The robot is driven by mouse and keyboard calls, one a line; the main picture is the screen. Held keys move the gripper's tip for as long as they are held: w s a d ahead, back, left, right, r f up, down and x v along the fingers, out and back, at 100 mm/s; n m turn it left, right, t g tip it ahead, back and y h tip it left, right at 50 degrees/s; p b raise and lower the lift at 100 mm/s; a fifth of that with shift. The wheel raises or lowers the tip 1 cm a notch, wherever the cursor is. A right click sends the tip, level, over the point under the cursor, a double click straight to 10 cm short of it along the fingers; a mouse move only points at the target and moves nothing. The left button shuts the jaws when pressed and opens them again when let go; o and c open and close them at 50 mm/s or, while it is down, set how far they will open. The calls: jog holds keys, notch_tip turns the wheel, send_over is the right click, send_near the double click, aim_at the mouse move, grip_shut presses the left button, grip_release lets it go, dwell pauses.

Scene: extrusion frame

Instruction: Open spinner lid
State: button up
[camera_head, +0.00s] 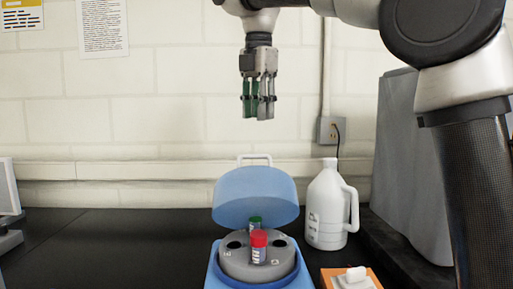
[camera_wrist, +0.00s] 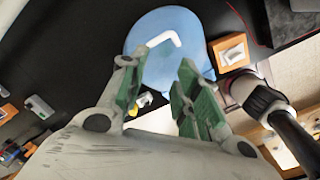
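The spinner (camera_head: 222,278) stands on the black bench with its blue lid (camera_head: 255,192) raised and tilted back. The lid's white handle (camera_head: 254,157) shows above its back edge. The grey rotor (camera_head: 237,262) is exposed. A red-capped tube (camera_head: 259,246) and a green-capped tube (camera_head: 254,222) stand in it. My gripper (camera_head: 258,112) hangs well above the lid, apart from it, pointing down. In the wrist view its green-padded fingers (camera_wrist: 156,102) are apart with nothing between them. The blue lid (camera_wrist: 185,22) and white handle (camera_wrist: 165,39) show beyond the fingers.
A white jug (camera_head: 326,212) stands close to the right of the spinner. An orange block with a white top (camera_head: 352,280) is at the front right. A grey box (camera_head: 405,150) stands farther right. The bench left of the spinner (camera_head: 120,245) is clear.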

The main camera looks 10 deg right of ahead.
jog(key=f+m, duration=0.3)
jog(key=w+f+m, duration=0.1)
jog(key=f+m, duration=0.1)
jog(key=f, duration=0.1)
jog(key=w+f+m, duration=0.1)
jog(key=f+m, duration=0.2)
jog(key=f, duration=0.1)
jog(key=shift+w+m, duration=0.15)
jog(key=shift+m, duration=0.15)
grip_shut()
